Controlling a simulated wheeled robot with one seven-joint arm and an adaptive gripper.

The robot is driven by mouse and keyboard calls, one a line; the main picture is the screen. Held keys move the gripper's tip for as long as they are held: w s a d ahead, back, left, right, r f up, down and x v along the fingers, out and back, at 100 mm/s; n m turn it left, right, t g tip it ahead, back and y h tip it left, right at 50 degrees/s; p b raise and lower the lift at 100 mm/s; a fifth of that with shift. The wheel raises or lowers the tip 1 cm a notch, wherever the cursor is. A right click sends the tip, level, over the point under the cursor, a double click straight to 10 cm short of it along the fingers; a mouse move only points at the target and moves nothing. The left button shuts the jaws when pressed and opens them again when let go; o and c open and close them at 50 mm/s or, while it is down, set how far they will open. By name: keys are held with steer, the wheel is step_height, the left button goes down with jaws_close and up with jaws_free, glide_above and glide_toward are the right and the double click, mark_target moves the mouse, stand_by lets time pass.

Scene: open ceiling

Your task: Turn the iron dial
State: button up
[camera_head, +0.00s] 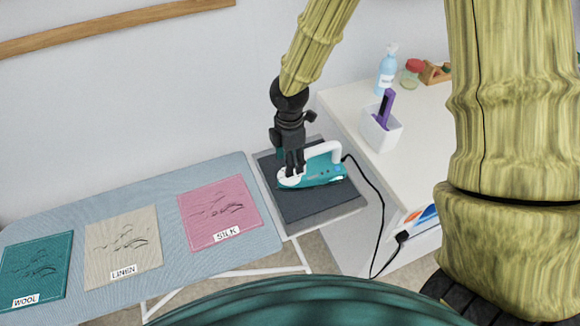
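A teal and white iron (325,172) lies on the dark rest pad (310,207) at the right end of the ironing board. Its white dial (288,179) is at the iron's left end, partly hidden by my gripper. My gripper (294,170) points down from above, with its dark fingertips at the dial. I cannot tell from this view whether the fingers touch or grip the dial, or how far apart they are.
The ironing board (165,205) holds cloths labelled wool (35,270), linen (122,243) and silk (220,208). A white table (345,105) at the right carries a blue bottle (386,72) and a white holder (382,133). A black cord (382,205) runs from the iron.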

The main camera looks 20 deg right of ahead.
steer(key=shift+f, duration=2.15)
steer(key=shift+c, duration=0.4)
steer(key=c, duration=1)
